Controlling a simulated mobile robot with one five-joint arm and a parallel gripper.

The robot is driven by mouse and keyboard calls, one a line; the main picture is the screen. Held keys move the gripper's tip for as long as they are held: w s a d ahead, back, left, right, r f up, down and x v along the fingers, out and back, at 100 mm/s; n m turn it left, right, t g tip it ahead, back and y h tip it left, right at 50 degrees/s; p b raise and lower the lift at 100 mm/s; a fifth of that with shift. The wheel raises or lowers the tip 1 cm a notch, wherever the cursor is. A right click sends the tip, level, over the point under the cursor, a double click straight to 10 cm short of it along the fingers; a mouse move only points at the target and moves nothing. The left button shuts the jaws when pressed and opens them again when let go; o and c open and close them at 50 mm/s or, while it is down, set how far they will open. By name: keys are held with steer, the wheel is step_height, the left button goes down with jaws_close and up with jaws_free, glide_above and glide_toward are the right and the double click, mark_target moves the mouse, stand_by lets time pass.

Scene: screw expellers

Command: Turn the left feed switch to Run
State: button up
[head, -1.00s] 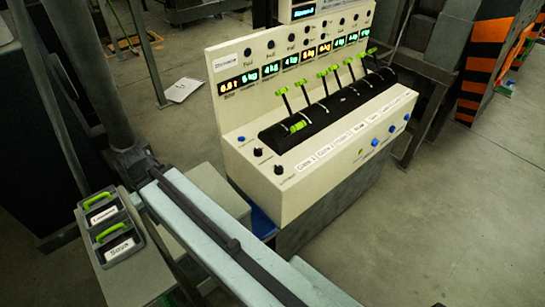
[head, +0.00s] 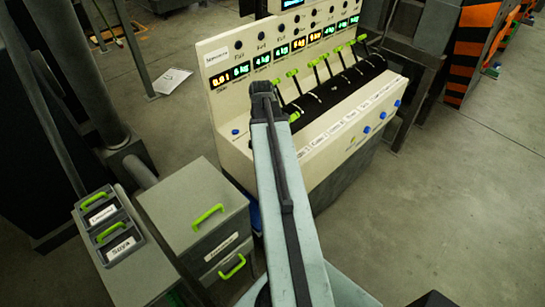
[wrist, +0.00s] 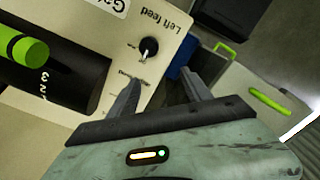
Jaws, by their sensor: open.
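The left feed switch (wrist: 148,47) is a small black knob on the cream panel (wrist: 120,48). The label "Left feed" appears upside down beside it in the wrist view. A light pointer mark shows on the knob, but its position words are too small to read. My gripper (wrist: 160,76) is open and empty, its two dark fingers apart just below the knob in the picture. The left finger overlaps the panel face in view; I cannot tell whether it touches. In the head view my arm hides the knob and the gripper.
A green-tipped lever (wrist: 25,50) stands at left in the wrist view; more levers (head: 318,65) line the panel (head: 335,135). Grey drawers with green handles (head: 208,216) and a two-bin tray (head: 122,250) stand left. Floor at right (head: 460,200) is clear.

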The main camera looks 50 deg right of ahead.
steer(key=shift+n, duration=0.5)
steer(key=s+d, duration=0.2)
steer(key=d, duration=0.1)
steer(key=shift+s+d+r, duration=0.1)
steer(key=shift+s+d, duration=0.1)
steer(key=shift+d, duration=0.05)
step_height(320, 180, down, 8)
steer(key=b, duration=0.8)
steer(key=shift+a+r, duration=0.1)
steer(key=shift+r, duration=0.05)
steer(key=shift+c, duration=0.3)
